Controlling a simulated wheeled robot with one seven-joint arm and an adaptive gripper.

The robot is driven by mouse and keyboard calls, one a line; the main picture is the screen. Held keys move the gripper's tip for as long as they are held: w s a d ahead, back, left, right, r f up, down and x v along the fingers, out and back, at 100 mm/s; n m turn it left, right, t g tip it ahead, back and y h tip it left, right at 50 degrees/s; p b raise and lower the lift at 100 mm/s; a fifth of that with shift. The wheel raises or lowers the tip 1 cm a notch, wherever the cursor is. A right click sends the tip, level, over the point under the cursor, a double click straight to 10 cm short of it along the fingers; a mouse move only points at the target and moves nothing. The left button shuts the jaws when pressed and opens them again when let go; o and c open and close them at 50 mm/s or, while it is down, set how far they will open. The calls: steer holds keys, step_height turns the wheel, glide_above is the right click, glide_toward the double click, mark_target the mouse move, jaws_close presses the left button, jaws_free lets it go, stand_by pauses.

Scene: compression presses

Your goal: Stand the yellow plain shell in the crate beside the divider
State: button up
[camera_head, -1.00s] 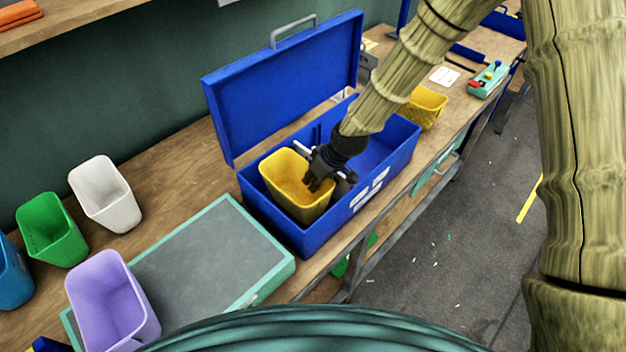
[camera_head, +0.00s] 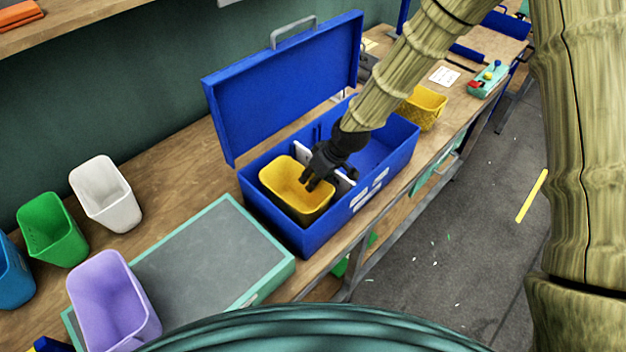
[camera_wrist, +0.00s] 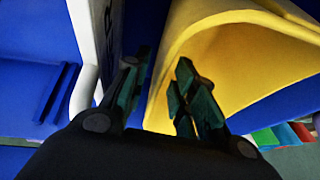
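The yellow plain shell (camera_head: 291,170) is an open-topped bin standing low in the near end of the blue crate (camera_head: 297,239), about upright. Its base is hidden by the crate's front wall. The white divider (camera_head: 302,151) stands just to its right, mostly hidden by my gripper (camera_head: 315,180). In the wrist view, my gripper (camera_wrist: 160,75) straddles the shell's wall (camera_wrist: 160,92): one finger lies between the shell and the divider (camera_wrist: 101,40), the other inside the shell. A gap shows between the fingers, so they look partly open.
The crate's blue lid (camera_head: 285,85) stands raised behind it. A grey mat with a green rim (camera_head: 215,255) lies to the left. Purple (camera_head: 110,300), green (camera_head: 52,230) and white (camera_head: 104,192) bins stand further left. A yellow textured bin (camera_head: 424,104) stands beyond the crate.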

steer(key=b+v, duration=0.3)
steer(key=v, duration=0.8)
steer(key=shift+b, duration=0.35)
